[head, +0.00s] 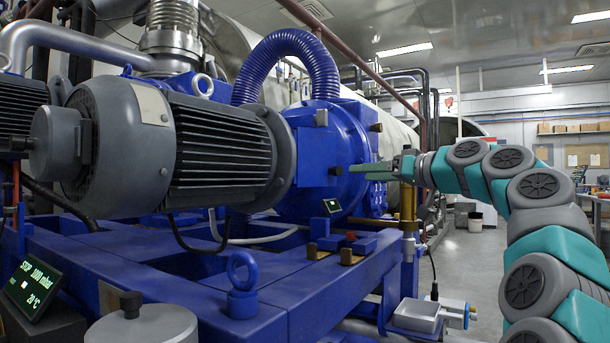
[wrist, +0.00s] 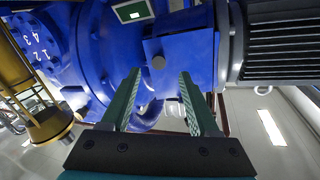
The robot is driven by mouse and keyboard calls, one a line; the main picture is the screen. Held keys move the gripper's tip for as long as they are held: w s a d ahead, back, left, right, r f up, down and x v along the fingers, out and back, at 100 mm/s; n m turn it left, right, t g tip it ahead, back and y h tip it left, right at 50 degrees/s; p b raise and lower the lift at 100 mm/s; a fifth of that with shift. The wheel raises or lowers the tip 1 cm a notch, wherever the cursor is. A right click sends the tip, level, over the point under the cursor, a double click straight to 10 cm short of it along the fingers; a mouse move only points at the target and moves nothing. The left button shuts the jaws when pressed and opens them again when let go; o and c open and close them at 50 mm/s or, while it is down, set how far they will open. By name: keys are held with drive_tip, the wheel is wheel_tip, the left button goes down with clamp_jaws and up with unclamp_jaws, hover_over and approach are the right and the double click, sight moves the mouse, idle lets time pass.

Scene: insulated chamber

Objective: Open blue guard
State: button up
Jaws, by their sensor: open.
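The blue guard (head: 313,152) looks like a box-shaped cover between the grey motor and the round blue housing. A small dark knob (head: 335,170) sits low on its right side. In the wrist view the guard (wrist: 190,50) lies beyond the fingertips, with the knob (wrist: 158,62) between the two finger lines. My gripper (head: 355,168) reaches in from the right, with its tips close to the knob. In the wrist view my gripper (wrist: 161,74) has its green fingers apart with nothing between them. I cannot tell whether the tips touch the knob. The guard's hinge is not discernible.
The grey motor (head: 185,145) stands left of the guard, and a blue corrugated hose (head: 290,50) arches above. A brass-coloured column (head: 407,205) stands below my gripper. The blue frame (head: 300,285) lies beneath. Open floor (head: 475,265) shows at the right.

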sight(340, 171)
drive_tip(key=shift+r+p+x, duration=0.2)
drive_tip(key=shift+p+x, duration=0.3)
drive_tip(key=shift+x, duration=1.45)
drive_tip(key=shift+r+p+x, duration=0.2)
drive_tip(key=shift+p+x, duration=0.25)
drive_tip(key=shift+x, duration=1.45)
drive_tip(key=shift+w+d, duration=0.15)
drive_tip(key=shift+d, duration=0.05)
clamp_jaws()
